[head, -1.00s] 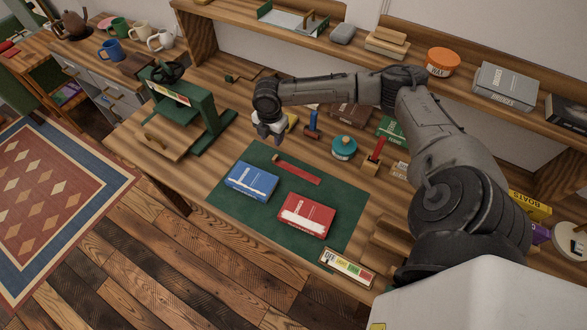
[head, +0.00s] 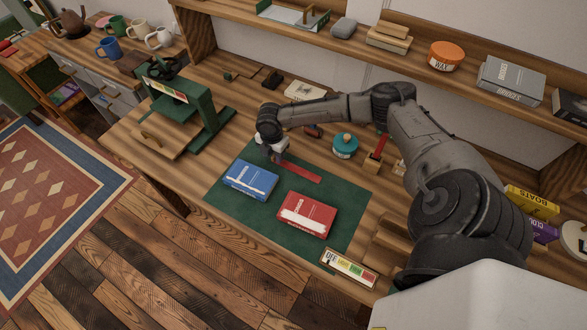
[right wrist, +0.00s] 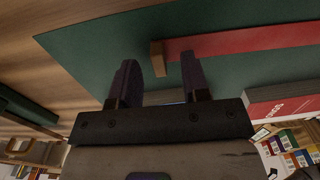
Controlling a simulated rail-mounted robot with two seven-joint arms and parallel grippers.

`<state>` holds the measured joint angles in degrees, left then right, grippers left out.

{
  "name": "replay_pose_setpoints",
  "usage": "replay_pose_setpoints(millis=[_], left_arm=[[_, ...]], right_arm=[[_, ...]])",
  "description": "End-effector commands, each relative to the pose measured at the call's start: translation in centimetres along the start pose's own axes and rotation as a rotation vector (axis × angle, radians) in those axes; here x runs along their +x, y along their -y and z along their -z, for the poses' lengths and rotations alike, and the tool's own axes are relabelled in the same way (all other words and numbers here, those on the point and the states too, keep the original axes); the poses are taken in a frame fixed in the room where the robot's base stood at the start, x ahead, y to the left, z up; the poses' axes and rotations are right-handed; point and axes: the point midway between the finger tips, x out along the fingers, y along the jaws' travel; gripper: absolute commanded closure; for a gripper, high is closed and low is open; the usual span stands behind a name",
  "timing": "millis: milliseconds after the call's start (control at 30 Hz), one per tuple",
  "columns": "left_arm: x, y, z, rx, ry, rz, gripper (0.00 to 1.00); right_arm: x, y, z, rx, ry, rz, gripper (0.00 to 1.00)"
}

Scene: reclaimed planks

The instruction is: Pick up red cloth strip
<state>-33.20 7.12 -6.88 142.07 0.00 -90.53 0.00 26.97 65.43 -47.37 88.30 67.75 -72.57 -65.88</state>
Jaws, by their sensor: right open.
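The red cloth strip (head: 303,173) lies flat on the green mat (head: 228,204), behind the blue and red books. My right gripper (head: 276,156) is just above the left end of the strip, pointing down. In the right wrist view its two dark fingers (right wrist: 162,78) are apart with nothing held. The strip (right wrist: 245,39) runs off to the right there, and a small brown block-like end (right wrist: 157,58) shows between the fingers. I cannot tell how high the fingertips are above it. My left gripper is not in view.
A blue book (head: 250,181) and a red book (head: 307,214) lie on the mat close in front. A green press (head: 190,105) stands to the left. A teal tin (head: 345,145) and wooden tools are behind right. A label plate (head: 348,268) sits at the bench's front edge.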

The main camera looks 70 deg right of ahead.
Motion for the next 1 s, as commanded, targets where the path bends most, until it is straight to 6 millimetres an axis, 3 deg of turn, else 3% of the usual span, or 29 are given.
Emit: replay_pose_setpoints(millis=[100, 300, 767, 1000], left_arm=[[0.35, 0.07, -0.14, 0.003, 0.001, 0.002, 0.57], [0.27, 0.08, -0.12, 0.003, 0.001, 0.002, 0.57], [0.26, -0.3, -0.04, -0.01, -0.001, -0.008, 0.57], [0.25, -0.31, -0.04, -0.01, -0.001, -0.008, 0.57]], right_arm=[[1.09, 0.04, -0.01, 0.0, 0.001, 0.001, 0.57], [1.07, 0.03, -0.03, -0.001, 0.001, 0.0, 0.57], [1.04, 0.02, -0.02, -0.001, 0.001, 0.0, 1.0], [1.03, 0.01, -0.02, -0.001, 0.001, -0.001, 1.0]])
